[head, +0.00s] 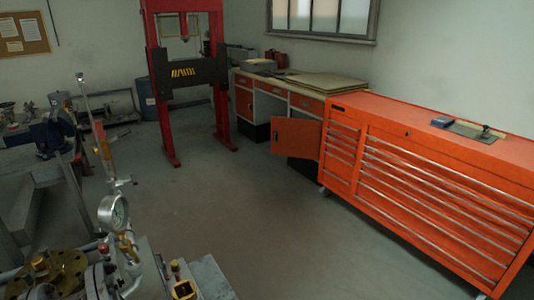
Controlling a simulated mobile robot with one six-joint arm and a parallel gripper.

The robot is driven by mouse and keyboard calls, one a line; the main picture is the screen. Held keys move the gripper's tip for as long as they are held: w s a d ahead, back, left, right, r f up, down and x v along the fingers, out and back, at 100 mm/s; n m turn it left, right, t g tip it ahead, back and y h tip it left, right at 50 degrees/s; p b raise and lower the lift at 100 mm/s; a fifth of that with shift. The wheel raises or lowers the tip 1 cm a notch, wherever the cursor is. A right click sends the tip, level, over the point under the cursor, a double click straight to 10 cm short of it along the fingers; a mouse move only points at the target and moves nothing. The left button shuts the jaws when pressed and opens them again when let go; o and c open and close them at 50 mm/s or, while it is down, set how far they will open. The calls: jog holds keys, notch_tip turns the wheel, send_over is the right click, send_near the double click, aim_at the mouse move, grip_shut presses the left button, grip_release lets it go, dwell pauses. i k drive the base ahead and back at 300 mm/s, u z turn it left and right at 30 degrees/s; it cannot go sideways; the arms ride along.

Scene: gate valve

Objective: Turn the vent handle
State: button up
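In the head view, pipework with a round pressure gauge (113,213) stands at the bottom left. A brass flange (52,270) with bolts and a domed centre sits left of the gauge. A small brass and dark fitting (184,289) is at the bottom edge, right of the pipework. A tall, thin, tilted metal piece (98,130) with a red section rises behind the gauge. I cannot tell which part is the vent handle. My gripper is not in view.
An orange tool chest (430,180) stands at the right. An orange cabinet door (295,137) hangs open beside it. A red press frame (163,110) stands at the back. A blue vise (58,128) is at the left. The grey floor (240,210) between is clear.

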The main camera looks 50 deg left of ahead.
aim_at(132, 179)
jog(key=z, duration=0.05)
jog(key=i, duration=1.3)
jog(key=u, duration=3.1)
jog(key=i, duration=1)
jog(key=z, duration=0.05)
